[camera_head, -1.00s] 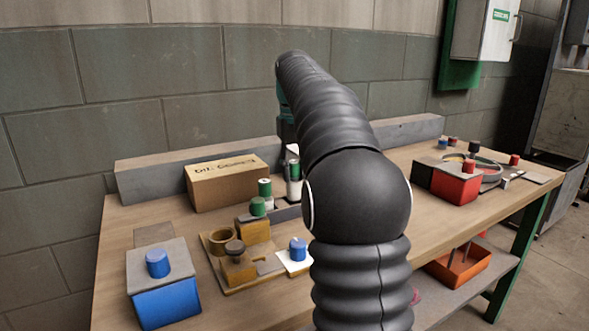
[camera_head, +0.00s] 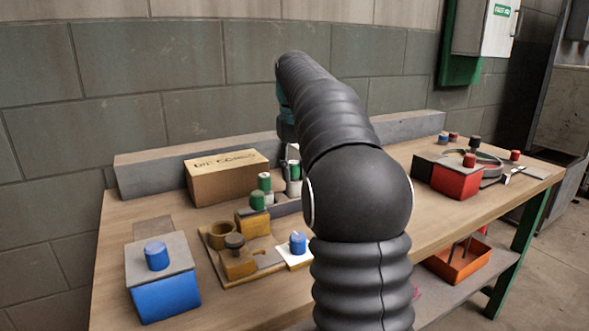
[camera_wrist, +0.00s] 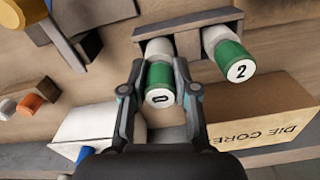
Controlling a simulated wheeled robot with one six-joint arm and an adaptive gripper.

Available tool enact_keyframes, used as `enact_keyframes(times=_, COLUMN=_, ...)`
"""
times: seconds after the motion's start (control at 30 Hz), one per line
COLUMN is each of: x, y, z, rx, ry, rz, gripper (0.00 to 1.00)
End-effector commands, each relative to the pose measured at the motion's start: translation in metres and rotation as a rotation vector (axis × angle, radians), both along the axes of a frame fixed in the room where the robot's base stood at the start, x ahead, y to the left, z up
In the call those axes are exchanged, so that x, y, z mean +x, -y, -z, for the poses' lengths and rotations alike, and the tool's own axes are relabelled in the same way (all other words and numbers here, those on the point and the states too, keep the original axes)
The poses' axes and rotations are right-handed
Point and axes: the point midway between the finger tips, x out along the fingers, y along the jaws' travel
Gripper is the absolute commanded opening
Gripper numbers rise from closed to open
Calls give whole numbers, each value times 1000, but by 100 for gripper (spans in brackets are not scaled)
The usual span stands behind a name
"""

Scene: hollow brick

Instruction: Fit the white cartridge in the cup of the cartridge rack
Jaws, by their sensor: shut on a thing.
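My gripper (camera_wrist: 159,68) is shut on a white cartridge with a green cap (camera_wrist: 160,76) and a dark mark on its white end. Its white body reaches toward the grey cartridge rack (camera_wrist: 207,16); I cannot tell whether it is seated. A second cartridge (camera_wrist: 232,60), green-capped and marked 2, stands in the rack on the right in the wrist view. In the head view this second cartridge (camera_head: 264,182) is left of the held cartridge (camera_head: 294,186), near the rack (camera_head: 287,208). My arm hides most of the gripper there, and the cup is not clear.
A cardboard box (camera_head: 227,181) stands close behind the rack, before a grey ledge (camera_head: 145,176). A yellow fixture (camera_head: 240,266), a blue box (camera_head: 165,297) and a white card with a blue knob (camera_head: 298,243) are nearer. A red box (camera_head: 455,182) stands right.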

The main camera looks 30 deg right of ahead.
Motion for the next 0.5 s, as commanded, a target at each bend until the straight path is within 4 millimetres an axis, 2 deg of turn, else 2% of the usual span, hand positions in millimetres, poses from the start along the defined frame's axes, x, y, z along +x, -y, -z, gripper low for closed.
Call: enact_keyframes(times=0.5, x=0, y=0, z=8, rx=0, ry=1, rz=0, gripper=0)
